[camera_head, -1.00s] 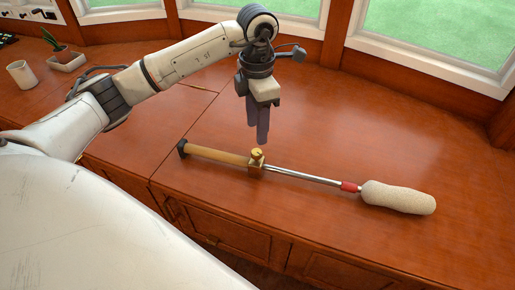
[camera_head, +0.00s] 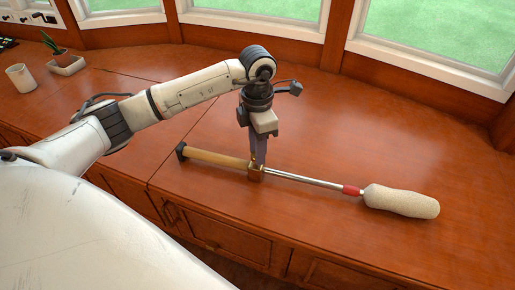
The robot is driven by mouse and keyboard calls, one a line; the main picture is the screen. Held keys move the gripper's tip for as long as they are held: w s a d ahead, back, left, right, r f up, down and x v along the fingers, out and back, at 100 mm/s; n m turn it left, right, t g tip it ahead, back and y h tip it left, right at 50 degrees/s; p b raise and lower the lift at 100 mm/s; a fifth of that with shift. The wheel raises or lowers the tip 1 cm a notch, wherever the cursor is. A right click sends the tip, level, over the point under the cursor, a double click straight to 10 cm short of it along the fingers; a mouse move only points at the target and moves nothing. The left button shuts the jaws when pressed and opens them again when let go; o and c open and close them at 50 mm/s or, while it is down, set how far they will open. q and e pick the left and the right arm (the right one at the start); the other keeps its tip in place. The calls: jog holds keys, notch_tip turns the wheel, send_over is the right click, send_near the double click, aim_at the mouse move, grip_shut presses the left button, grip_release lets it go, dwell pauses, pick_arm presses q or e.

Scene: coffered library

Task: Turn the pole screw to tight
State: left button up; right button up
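The pole lies on the wooden counter (camera_head: 370,125). It has a tan wooden handle (camera_head: 215,158) with a black end cap at left. A thin metal rod (camera_head: 305,180) runs right to a red collar and a pale fuzzy roller head (camera_head: 400,201). The brass screw clamp (camera_head: 256,174) sits where handle and rod meet. My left gripper (camera_head: 259,164) points straight down with its fingertips at the screw. The fingers hide most of the screw's knob, and I cannot tell whether they grip it. My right gripper is not in view.
A white cup (camera_head: 20,77) and a potted plant (camera_head: 55,48) in a pale tray stand at the far left. The counter behind and right of the pole is clear. Its front edge, with drawers (camera_head: 225,240) below, runs close to the pole. Windows line the back.

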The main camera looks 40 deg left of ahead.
pick_arm(q)
jog(key=shift+c, duration=1.1)
